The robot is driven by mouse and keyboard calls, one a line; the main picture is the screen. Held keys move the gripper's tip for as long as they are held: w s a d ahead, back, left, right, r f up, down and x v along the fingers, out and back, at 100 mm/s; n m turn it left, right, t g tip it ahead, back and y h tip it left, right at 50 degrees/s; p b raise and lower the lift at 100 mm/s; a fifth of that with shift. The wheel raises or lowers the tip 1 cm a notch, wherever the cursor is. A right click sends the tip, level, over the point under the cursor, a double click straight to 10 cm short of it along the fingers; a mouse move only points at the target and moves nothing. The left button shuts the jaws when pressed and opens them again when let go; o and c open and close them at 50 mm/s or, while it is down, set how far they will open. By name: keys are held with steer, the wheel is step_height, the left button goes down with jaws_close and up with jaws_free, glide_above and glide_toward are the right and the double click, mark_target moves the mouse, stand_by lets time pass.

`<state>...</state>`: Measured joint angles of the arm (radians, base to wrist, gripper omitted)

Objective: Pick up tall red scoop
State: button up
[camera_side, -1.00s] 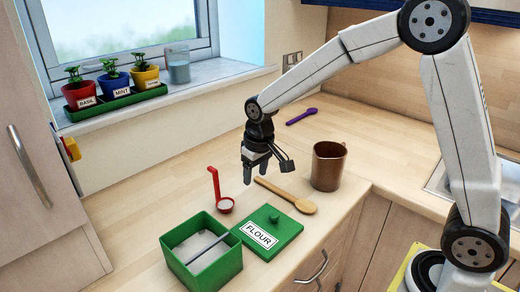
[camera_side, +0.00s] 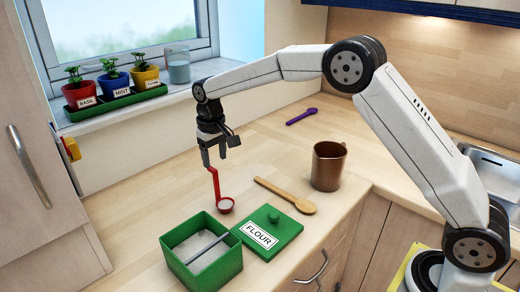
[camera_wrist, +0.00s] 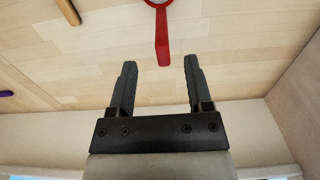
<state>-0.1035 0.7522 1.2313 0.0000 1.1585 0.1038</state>
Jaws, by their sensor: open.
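The tall red scoop (camera_side: 215,188) stands on the wooden counter with its handle upright and its small round bowl at the bottom right. The bowl holds something pale. In the wrist view the red scoop (camera_wrist: 162,38) lies ahead of my fingertips, lined up between them, with its bowl cut off by the top edge. My gripper (camera_side: 214,160) points down just above the handle's top in the side view. In the wrist view my gripper (camera_wrist: 158,65) has its two dark fingers spread apart with nothing between them.
A green flour box (camera_side: 215,273) with a grey bar across it stands in front, its FLOUR lid (camera_side: 285,232) beside it. A wooden spoon (camera_side: 275,190), brown mug (camera_side: 327,167) and purple spoon (camera_side: 301,117) lie to the right. Potted herbs (camera_side: 115,82) line the windowsill.

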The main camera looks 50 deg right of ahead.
mark_target(215, 170)
steer(key=shift+w+a+f, duration=0.1)
steer(key=shift+f, duration=1.85)
steer(key=shift+w+f, duration=0.1)
steer(key=shift+f, duration=1.85)
jaws_close()
